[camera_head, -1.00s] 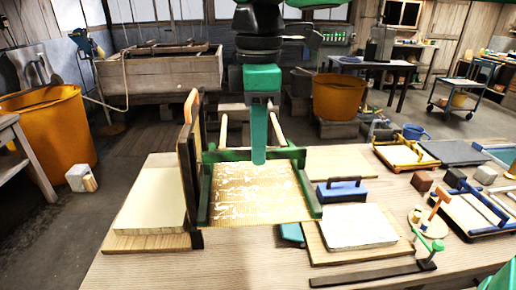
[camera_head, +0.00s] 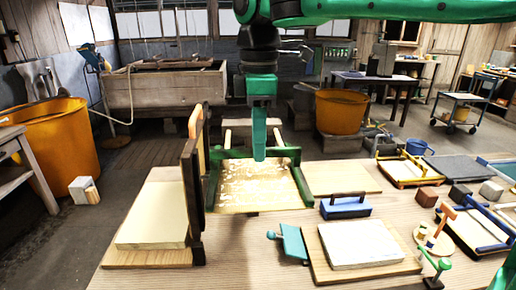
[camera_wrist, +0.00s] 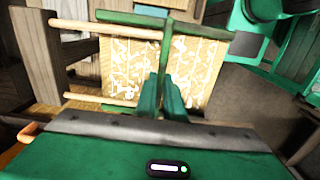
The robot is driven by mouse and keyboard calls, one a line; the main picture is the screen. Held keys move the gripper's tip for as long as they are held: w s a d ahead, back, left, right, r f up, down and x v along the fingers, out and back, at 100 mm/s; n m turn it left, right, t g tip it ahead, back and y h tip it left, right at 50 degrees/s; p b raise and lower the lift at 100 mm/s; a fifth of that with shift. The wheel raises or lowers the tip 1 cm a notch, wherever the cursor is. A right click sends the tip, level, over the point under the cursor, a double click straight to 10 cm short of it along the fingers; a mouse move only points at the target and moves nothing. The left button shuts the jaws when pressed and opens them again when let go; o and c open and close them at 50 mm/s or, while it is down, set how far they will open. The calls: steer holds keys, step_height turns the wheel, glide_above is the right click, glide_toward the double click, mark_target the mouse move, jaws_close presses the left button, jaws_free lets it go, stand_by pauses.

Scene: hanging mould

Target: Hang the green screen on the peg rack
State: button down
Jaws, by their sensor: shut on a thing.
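The green screen (camera_head: 253,188) has a green frame and a tan face with white flecks. My gripper (camera_head: 260,158) is shut on its far green bar, in the middle. The screen is tilted; I cannot tell whether it touches anything below. A dark upright board (camera_head: 190,180) with a wood panel (camera_head: 201,135) stands close along its left side, nearly edge-on.
A pale slab on a board (camera_head: 155,220) lies left. More trays and blocks crowd the far right. An empty board (camera_head: 342,177) lies behind.

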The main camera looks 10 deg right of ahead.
steer(key=shift+w+d, duration=0.1)
steer(key=shift+w, duration=3.05)
steer(key=shift+f, duration=0.6)
steer(key=c, duration=1.8)
jaws_free()
steer(key=shift+o, duration=0.2)
step_height(320, 180, up, 11)
steer(key=shift+f, duration=0.15)
steer(key=shift+w, duration=0.1)
